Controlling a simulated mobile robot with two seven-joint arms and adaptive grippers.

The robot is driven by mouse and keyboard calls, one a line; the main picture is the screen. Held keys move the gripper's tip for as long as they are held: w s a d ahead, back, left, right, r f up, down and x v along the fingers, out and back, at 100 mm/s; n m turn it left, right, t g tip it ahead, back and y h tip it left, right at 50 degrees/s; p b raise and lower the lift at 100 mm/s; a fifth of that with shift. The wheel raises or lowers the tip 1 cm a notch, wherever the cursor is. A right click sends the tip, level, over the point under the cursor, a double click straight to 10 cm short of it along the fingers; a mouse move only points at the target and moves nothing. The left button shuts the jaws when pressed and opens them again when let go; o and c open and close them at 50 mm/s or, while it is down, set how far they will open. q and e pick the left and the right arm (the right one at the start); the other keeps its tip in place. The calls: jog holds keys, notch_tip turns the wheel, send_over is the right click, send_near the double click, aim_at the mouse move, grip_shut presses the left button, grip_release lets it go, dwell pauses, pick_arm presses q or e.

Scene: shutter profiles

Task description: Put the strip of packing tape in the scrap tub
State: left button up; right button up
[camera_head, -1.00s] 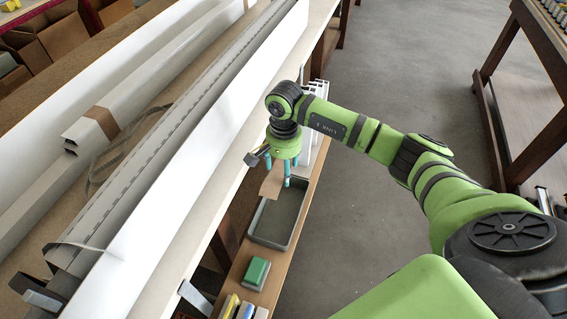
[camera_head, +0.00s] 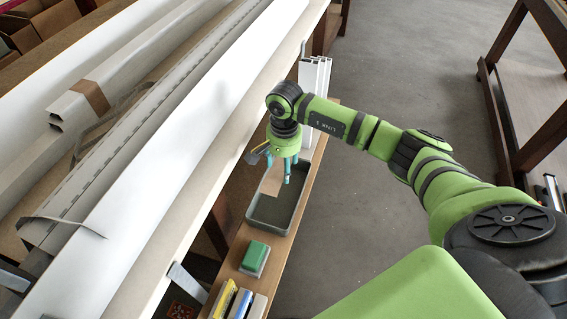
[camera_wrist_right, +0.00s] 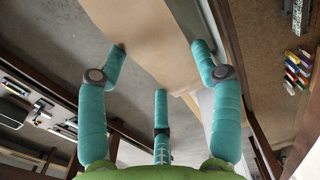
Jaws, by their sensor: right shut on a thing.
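The tan strip of packing tape (camera_head: 271,181) is held in my right gripper (camera_head: 284,171) and hangs down at the scrap tub's far left part. The scrap tub (camera_head: 271,214) is a grey open tray on a narrow wooden shelf. The strip overlaps the tub's opening in the head view; its height above the tub floor is hard to judge. In the right wrist view, the strip (camera_wrist_right: 155,40) runs between the teal fingers of my right gripper (camera_wrist_right: 160,60). My left gripper is not in view.
A green-topped block (camera_head: 256,252) and several coloured items (camera_head: 232,301) sit nearer on the shelf. White upright profiles (camera_head: 314,80) stand beyond the tub. Long white profiles (camera_head: 190,125) lie along the bench at left. Open floor (camera_head: 410,70) is at right.

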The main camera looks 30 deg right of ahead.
jog(key=o, duration=0.8)
jog(key=shift+o, duration=0.2)
jog(key=shift+r, duration=0.15)
notch_tip(320, 180, up, 12)
jog(key=shift+d, duration=0.1)
dwell(0.6)
